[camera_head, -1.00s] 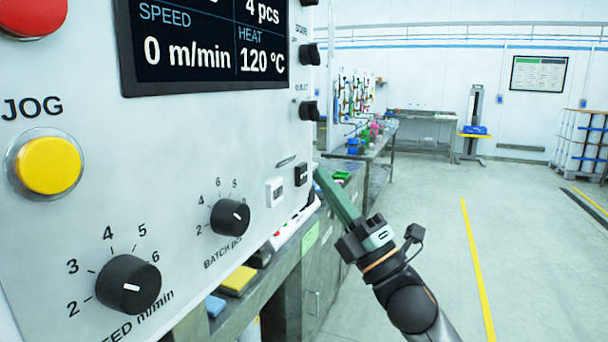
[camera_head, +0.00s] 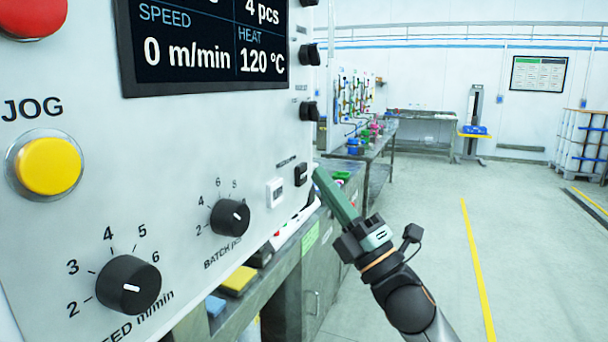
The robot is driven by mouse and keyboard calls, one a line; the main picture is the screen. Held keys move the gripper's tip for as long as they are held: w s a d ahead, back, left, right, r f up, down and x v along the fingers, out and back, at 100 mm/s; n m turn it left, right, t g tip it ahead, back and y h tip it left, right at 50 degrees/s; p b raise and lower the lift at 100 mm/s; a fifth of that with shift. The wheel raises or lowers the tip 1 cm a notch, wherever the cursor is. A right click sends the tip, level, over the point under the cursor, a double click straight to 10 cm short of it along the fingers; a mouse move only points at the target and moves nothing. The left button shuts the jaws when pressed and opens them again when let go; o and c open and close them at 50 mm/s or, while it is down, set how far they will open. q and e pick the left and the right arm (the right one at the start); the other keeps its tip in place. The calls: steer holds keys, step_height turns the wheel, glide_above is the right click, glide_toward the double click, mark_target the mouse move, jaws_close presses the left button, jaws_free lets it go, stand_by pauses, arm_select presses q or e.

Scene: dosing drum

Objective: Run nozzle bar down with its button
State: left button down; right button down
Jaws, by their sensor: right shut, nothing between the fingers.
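The grey control panel (camera_head: 190,140) fills the left of the view. At its right edge are a white rocker or button (camera_head: 275,192) and a black button (camera_head: 300,175) with a small label above, too small to read. My right gripper (camera_head: 318,172), with long green fingers, is shut and empty. Its tip is at the panel's right edge beside the black button; I cannot tell whether it touches. The nozzle bar cannot be made out. My left gripper is not in view.
The panel also bears a yellow JOG button (camera_head: 48,166), a red button (camera_head: 32,14), a display (camera_head: 205,45) and black knobs (camera_head: 128,285). A workbench (camera_head: 300,270) stands below the panel. The floor (camera_head: 530,250) at right is open.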

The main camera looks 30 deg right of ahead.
steer(key=shift+w+a, duration=0.2)
steer(key=shift+w, duration=0.05)
steer(key=shift+w+a, duration=0.3)
steer(key=shift+w, duration=0.05)
stand_by(0.7)
stand_by(0.4)
steer(key=shift+s+d, duration=0.5)
steer(key=shift+s, duration=0.15)
steer(key=s+d+b, duration=0.1)
steer(key=s+d, duration=0.2)
steer(key=shift+s+d, duration=0.15)
steer(key=shift+s, duration=0.25)
stand_by(0.5)
